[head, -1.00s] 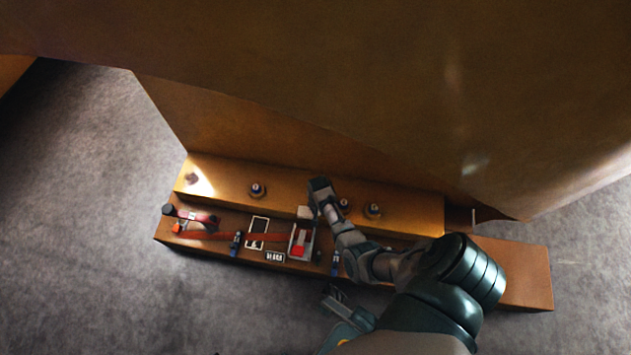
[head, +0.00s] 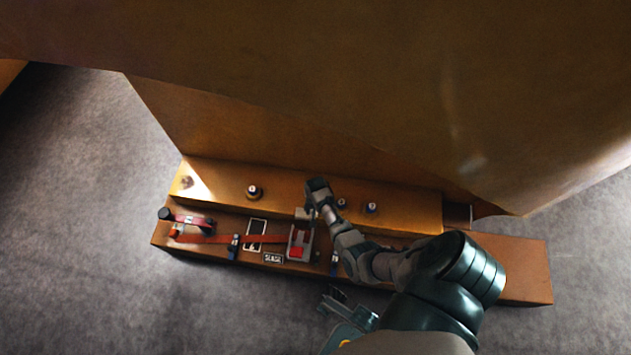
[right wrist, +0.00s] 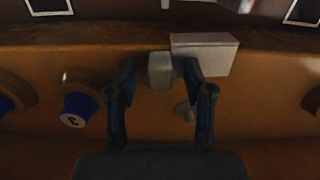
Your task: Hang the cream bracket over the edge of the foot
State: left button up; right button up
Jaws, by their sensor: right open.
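The cream bracket (head: 302,213) sits at the front edge of the brown foot (head: 225,184) in the head view, partly behind my gripper. In the right wrist view the bracket (right wrist: 204,55) is a pale block lying across the foot's edge, with a smaller pale tab towards my fingers. My right gripper (right wrist: 158,68) is open, its two dark fingers on either side of the tab, with a gap on the left. The right finger is close to the bracket; I cannot tell whether it touches.
Knobs (head: 254,191) stand on the foot, one with a blue cap (right wrist: 76,108) left of my fingers. The lower ledge (head: 500,262) holds a grey tray with red parts (head: 300,242), a red strap (head: 205,238) and blue clamps. The large casting overhangs behind.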

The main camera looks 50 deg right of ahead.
notch_tip(320, 180, up, 12)
jog(key=shift+f, duration=0.15)
dwell(0.4)
dwell(0.3)
